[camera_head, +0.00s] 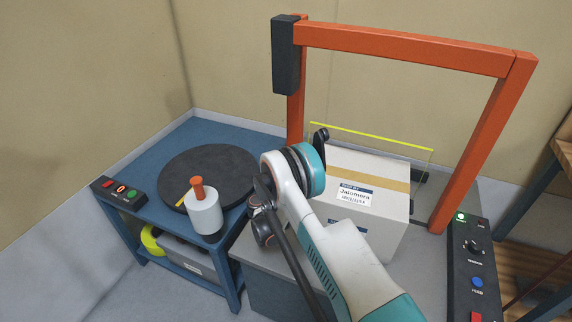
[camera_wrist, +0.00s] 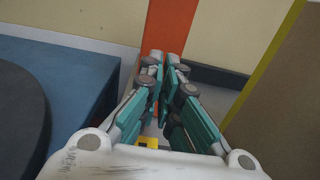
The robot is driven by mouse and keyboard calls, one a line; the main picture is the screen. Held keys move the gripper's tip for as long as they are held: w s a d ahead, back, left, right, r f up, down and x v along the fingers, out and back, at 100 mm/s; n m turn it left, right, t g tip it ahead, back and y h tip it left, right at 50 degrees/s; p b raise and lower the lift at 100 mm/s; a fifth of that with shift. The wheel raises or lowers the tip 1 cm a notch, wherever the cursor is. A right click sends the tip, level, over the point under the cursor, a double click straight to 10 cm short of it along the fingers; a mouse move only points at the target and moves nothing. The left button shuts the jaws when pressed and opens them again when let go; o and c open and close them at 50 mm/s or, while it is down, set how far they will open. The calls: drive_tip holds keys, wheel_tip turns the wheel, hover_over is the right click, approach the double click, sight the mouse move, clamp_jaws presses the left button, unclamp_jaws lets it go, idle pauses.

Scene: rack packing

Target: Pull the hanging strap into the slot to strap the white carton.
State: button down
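The white carton (camera_head: 373,220) sits on the grey bench under the orange strapping arch (camera_head: 408,46). A tan band runs across its top and a label is on its front. My gripper (camera_wrist: 164,64) points at the orange post (camera_wrist: 168,28) in the wrist view. Its teal fingers come close together at the tips; whether they touch or pinch anything is unclear. In the head view my wrist hides most of it. I cannot make out the hanging strap or the slot. A small yellow patch (camera_wrist: 148,141) shows low between the fingers; I cannot tell what it is.
A clear panel with a yellow top edge (camera_head: 372,136) stands behind the carton. At left, a blue table holds a black turntable (camera_head: 209,176) and a white cylinder with an orange knob (camera_head: 204,211). A control panel (camera_head: 474,268) is at right, another (camera_head: 120,193) at left.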

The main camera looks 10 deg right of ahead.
drive_tip(key=c, duration=1.8)
unclamp_jaws()
drive_tip(key=shift+v, duration=3.75)
drive_tip(key=shift+r, duration=0.1)
